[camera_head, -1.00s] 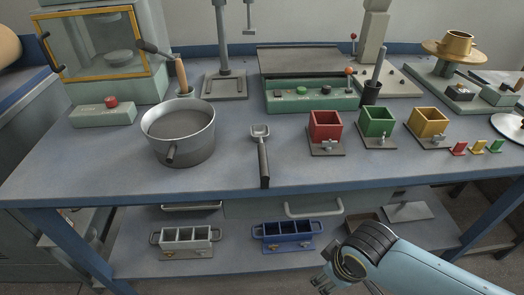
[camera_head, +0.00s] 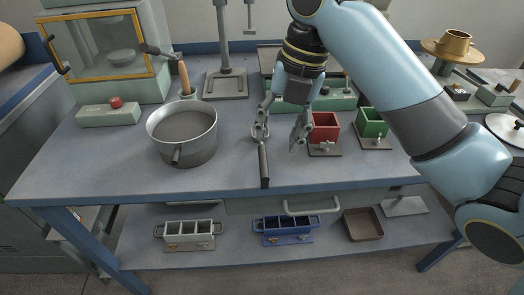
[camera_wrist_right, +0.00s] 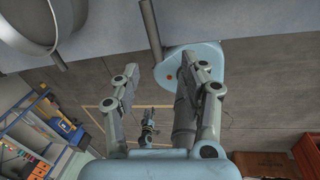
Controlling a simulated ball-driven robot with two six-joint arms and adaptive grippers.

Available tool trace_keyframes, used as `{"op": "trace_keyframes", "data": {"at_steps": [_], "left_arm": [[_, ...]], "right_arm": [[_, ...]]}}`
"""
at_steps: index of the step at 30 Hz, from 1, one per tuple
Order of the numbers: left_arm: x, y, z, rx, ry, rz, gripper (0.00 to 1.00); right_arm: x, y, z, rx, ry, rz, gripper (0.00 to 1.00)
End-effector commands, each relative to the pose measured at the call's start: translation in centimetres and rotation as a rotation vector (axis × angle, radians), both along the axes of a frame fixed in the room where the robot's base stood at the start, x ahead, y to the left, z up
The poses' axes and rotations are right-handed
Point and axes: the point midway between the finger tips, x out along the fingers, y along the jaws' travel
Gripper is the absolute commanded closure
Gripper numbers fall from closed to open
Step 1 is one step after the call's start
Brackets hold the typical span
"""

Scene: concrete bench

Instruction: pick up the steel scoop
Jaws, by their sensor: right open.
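The steel scoop lies on the bench with its dark handle (camera_head: 264,166) pointing to the front edge. Its steel head (camera_head: 259,134) is partly covered by a finger of my right gripper. My right gripper (camera_head: 280,138) is open and empty, pointing down above the scoop. One finger shows over the scoop's head and the other to its right, near the red bin. Whether a finger touches the scoop cannot be told. In the right wrist view a dark handle (camera_wrist_right: 154,32), apparently the scoop's, shows at the top, beyond the spread fingers (camera_wrist_right: 155,85).
A steel pot (camera_head: 183,133) stands left of the scoop. A red bin (camera_head: 324,128) and a green bin (camera_head: 373,123) stand to the right. My right arm hides part of the green control box (camera_head: 335,101). The bench front around the handle is clear.

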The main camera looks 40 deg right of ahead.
Motion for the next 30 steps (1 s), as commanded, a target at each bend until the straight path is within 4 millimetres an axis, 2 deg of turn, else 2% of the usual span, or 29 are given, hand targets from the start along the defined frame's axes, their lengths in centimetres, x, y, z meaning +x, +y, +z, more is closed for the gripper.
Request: {"op": "trace_keyframes", "data": {"at_steps": [3,6,11,20,25,30], "left_arm": [[0.0,0.0,0.0,0.000,0.000,0.000,0.60],[0.0,0.1,-0.3,0.001,0.000,0.000,0.60],[-0.2,0.1,-1.6,0.001,0.003,-0.001,0.60],[-0.2,0.1,-2.0,0.001,0.004,-0.001,0.60],[-0.3,0.1,-2.4,0.001,0.005,-0.001,0.60],[-0.3,0.1,-2.5,0.001,0.006,0.000,0.60]], "right_arm": [[0.8,-0.2,0.7,-0.006,-0.010,0.133,0.56],[1.0,-0.1,0.3,-0.007,-0.012,0.173,0.56],[1.2,0.3,-2.2,-0.005,-0.010,0.174,0.56],[1.8,0.9,-5.8,-0.005,-0.011,0.173,0.56],[2.4,1.3,-8.5,-0.005,-0.011,0.172,0.56],[2.6,1.5,-9.7,-0.007,-0.012,0.174,0.56]]}}
